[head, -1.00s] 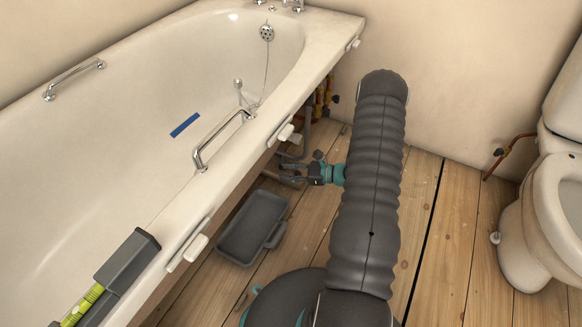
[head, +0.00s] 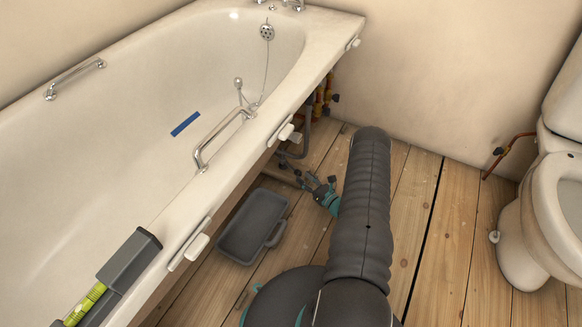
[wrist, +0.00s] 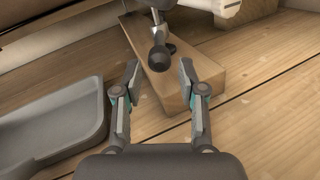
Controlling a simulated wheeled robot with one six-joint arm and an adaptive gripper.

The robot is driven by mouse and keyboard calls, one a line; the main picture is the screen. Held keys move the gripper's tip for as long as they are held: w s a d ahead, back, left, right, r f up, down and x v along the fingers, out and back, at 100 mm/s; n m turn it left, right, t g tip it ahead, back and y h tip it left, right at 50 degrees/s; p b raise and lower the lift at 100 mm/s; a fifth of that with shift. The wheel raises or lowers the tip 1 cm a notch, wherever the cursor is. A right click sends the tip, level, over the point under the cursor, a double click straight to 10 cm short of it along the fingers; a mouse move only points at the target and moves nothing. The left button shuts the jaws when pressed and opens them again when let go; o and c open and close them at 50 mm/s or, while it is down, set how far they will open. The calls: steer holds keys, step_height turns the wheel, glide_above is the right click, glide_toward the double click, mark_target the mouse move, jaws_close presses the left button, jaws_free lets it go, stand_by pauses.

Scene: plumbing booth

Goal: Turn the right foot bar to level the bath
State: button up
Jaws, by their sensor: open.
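The white bath (head: 90,165) fills the left of the head view. A spirit level (head: 128,262) with a yellow-green vial lies on its near rim. In the wrist view, a dark foot bar (wrist: 158,55) with a rounded end stands over a wooden board (wrist: 205,75) under the bath. My gripper (wrist: 160,72) is open, and the bar's end shows between and just beyond its fingertips. I see no contact. The gripper also shows in the head view (head: 308,180), low beside the bath's open side. The rest of the foot is cut off above or hidden by the bath.
A grey tray (head: 232,232) lies on the plank floor, and shows left of my gripper in the wrist view (wrist: 45,155). Pipes (head: 318,100) run under the bath's far end. A toilet (head: 555,215) stands at the right. The floor between is mostly clear.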

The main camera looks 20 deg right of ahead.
mark_target(295, 170)
steer(key=x, duration=0.9)
jaws_close()
steer(key=shift+d+b, duration=0.1)
steer(key=shift+b, duration=0.2)
